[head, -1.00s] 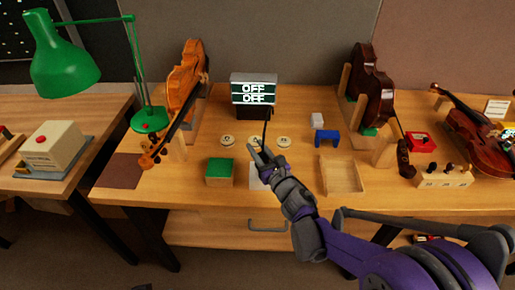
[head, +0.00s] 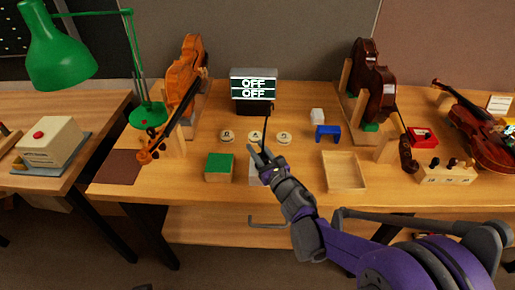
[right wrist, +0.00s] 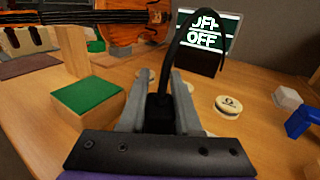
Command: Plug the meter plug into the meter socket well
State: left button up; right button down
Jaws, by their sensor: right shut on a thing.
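The meter (head: 254,88) is a dark box at the back of the bench with two green panels reading OFF; it also shows in the right wrist view (right wrist: 207,40). My right gripper (head: 258,150) is shut on the black meter plug (right wrist: 160,108), in front of the meter. A black cable (right wrist: 178,50) rises from the plug and arches over toward the meter. Three pale round discs (head: 284,138) lie before the meter; one shows a dark mark in the right wrist view (right wrist: 228,105). I cannot make out the socket well. My left gripper is not in view.
A green-topped block (head: 219,164) stands left of my gripper, and a pale block (head: 256,180) is partly hidden below it. To the right are an open wooden tray (head: 344,171) and a blue stand (head: 328,132). Violins (head: 181,90) flank the meter.

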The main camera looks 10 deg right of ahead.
aim_at(266, 160)
jog(key=shift+f, duration=0.15)
jog(key=c, duration=0.5)
grip_release()
jog(key=v, duration=1)
jog(key=shift+s, duration=0.4)
jog(key=shift+d, duration=0.1)
